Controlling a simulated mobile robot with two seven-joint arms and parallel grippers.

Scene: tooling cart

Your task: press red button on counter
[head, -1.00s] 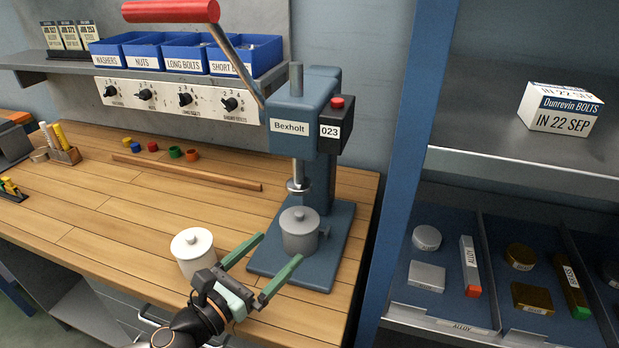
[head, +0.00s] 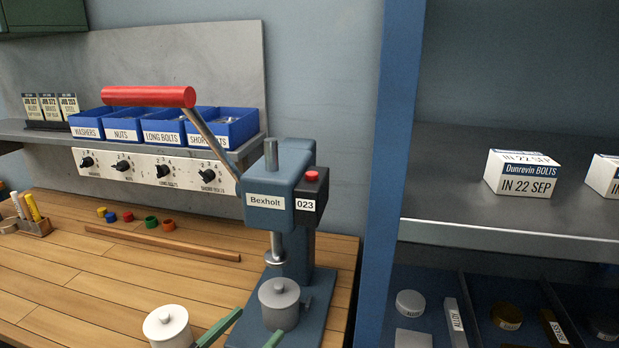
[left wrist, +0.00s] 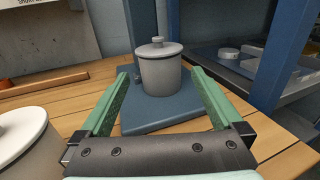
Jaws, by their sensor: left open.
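The red button (head: 312,176) sits on top of a black box (head: 311,198) labelled 023, on the right side of the blue press marked Bexholt (head: 267,201). A grey lidded pot (head: 280,308) stands on the press base, below the ram. My left gripper (head: 238,332) is low in the head view, with only its green fingers showing. In the left wrist view the open fingers (left wrist: 157,82) point at the grey pot (left wrist: 160,72), with nothing between them in their grip. The button is not visible in the left wrist view. My right gripper is not in view.
A white lidded pot (head: 168,328) stands left of my left gripper. The press's red-handled lever (head: 149,96) reaches out to the upper left. A blue shelf post (head: 385,180) stands right of the press.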

